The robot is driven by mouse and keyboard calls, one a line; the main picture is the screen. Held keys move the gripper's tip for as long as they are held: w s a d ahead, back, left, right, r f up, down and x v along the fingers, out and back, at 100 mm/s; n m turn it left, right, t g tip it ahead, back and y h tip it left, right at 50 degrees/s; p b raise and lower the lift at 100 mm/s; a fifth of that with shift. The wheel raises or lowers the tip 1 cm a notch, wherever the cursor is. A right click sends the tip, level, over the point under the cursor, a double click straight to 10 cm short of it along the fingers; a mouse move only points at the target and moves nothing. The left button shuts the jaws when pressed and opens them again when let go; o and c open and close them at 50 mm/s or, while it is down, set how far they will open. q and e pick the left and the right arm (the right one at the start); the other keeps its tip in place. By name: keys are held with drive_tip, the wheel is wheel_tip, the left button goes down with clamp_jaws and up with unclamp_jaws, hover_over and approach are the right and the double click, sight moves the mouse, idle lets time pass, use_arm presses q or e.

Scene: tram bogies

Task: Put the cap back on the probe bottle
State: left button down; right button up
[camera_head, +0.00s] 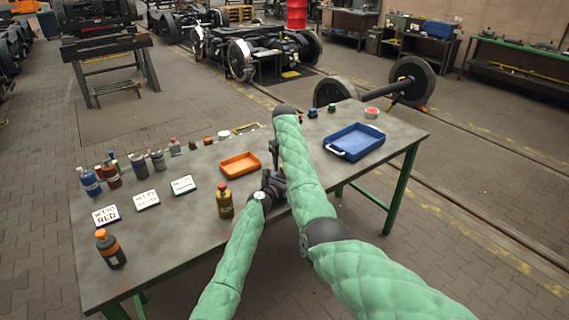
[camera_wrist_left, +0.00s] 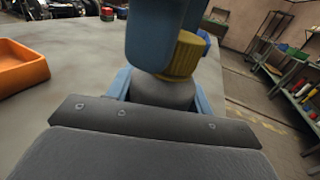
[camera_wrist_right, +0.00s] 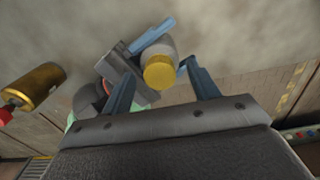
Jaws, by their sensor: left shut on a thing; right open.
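The probe bottle (camera_wrist_left: 165,92) is a short grey bottle, held between my left gripper's blue fingers. It also shows in the right wrist view (camera_wrist_right: 154,50). A ribbed yellow cap (camera_wrist_left: 182,55) is on its top; how firmly it sits cannot be told. My left gripper (camera_head: 264,192) is shut on the bottle over the table's front part. My right gripper (camera_wrist_right: 158,76) is open, its fingers on either side of the yellow cap (camera_wrist_right: 159,72), with a gap visible. In the head view my arms hide the bottle and cap.
A gold bottle with a red top (camera_head: 224,202) stands just left of my grippers. An orange tray (camera_head: 240,164) lies behind it, a blue tray (camera_head: 354,142) to the right. Label cards, several bottles and an orange-capped bottle (camera_head: 110,250) fill the left side. The table's front edge is close.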

wheel_tip(320, 180, up, 12)
drive_tip(key=shift+f, duration=0.2)
idle(0.4)
use_arm(q)
drive_tip(key=c, duration=0.5)
unclamp_jaws()
drive_tip(key=shift+a, duration=0.1)
drive_tip(key=shift+v, duration=3.8)
drive_tip(key=shift+s+f, duration=0.1)
drive_tip(key=shift+f, duration=0.05)
